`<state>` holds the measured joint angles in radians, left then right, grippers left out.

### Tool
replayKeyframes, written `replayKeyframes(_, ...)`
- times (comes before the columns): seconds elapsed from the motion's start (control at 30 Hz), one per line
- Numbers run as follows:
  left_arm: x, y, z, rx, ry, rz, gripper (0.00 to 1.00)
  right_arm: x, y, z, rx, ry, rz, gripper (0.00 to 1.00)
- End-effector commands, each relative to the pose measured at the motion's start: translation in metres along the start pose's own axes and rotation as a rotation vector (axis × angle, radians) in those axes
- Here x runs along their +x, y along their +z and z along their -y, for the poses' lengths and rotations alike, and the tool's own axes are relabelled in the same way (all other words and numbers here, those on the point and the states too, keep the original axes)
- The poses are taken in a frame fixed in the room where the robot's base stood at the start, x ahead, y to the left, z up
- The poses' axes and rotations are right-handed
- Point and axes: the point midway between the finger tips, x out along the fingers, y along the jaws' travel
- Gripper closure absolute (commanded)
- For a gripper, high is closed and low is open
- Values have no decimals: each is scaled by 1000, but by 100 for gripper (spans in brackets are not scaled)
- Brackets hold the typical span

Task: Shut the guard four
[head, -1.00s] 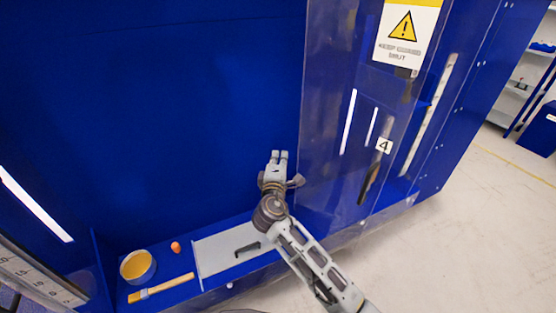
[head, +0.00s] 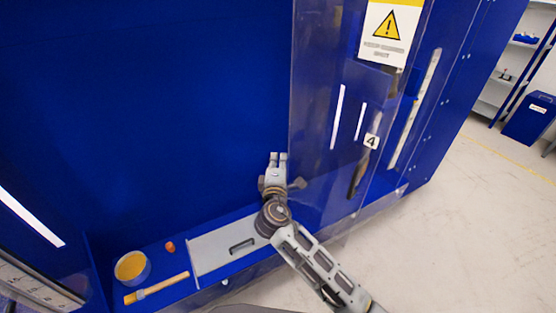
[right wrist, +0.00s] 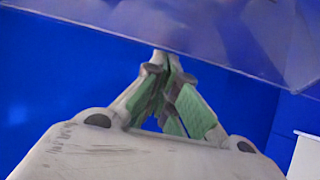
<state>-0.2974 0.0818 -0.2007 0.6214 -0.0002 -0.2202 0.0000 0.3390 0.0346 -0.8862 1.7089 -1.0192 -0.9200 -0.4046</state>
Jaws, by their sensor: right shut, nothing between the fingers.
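The guard four (head: 318,120) is a clear panel at the right of the opening in the blue machine. It bears a white label "4" (head: 371,141), a dark handle (head: 358,175) and a yellow warning sign (head: 389,30). Blue interior shows openly to its left. My right gripper (head: 278,156) is shut and empty, at the left edge of the panel; I cannot tell whether it touches. In the right wrist view its fingertips (right wrist: 166,60) meet close to a clear panel edge (right wrist: 190,55). My left gripper is not in view.
A tub of yellow stuff (head: 131,267), a small orange object (head: 170,246) and a brush (head: 155,289) lie on the blue ledge at lower left. A grey plate with a handle (head: 215,250) lies beside them. Open floor (head: 470,220) is at right.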

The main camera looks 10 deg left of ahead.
Motion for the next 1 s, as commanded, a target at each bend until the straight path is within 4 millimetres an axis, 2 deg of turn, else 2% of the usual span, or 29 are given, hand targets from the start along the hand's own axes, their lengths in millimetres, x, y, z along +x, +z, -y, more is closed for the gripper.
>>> replayKeyframes(0.47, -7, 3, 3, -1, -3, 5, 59, -6, 8, -1, -1, 0, -38, 100)
replayKeyframes(1.0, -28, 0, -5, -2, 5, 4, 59, -28, 44, -1, -4, -1, -192, 100)
